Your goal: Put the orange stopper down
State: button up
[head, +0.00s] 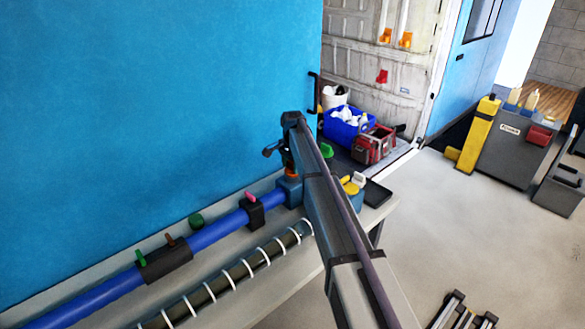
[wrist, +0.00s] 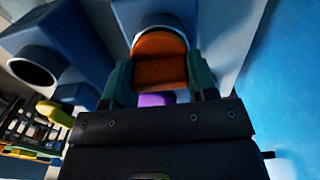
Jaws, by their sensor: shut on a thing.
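The orange stopper (wrist: 160,62) sits between the two teal fingers of my gripper (wrist: 160,78) in the wrist view. My gripper is shut on it. Its far end is at the pale-rimmed round mouth of a blue duct fitting (wrist: 158,10); I cannot tell whether it is seated in it. In the head view the orange stopper (head: 292,172) shows just above the blue fitting (head: 290,191) at the end of the blue pipe, partly hidden by my arm. A purple piece (wrist: 156,99) shows between the fingers, nearer the wrist camera.
The blue pipe (head: 215,231) carries black clamps with coloured tabs (head: 166,262). A green knob (head: 196,221) stands by the wall. A black tray (head: 376,193) is right of my arm. Blue wall stands close behind.

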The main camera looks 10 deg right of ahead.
jog(key=shift+f+b, duration=0.3)
jog(key=shift+f, duration=0.1)
jog(key=o, duration=0.9)
jog(key=shift+r, duration=0.1)
notch_tip(320, 180, up, 13)
jog(key=p, duration=1.3)
jog(key=s+n, duration=1.2)
jog(key=s, duration=3.1)
jog(key=f+b, duration=0.4)
jog(key=w+f+b, duration=0.1)
jog(key=f+b, duration=0.1)
jog(key=f, duration=0.1)
jog(key=shift+b, duration=0.35)
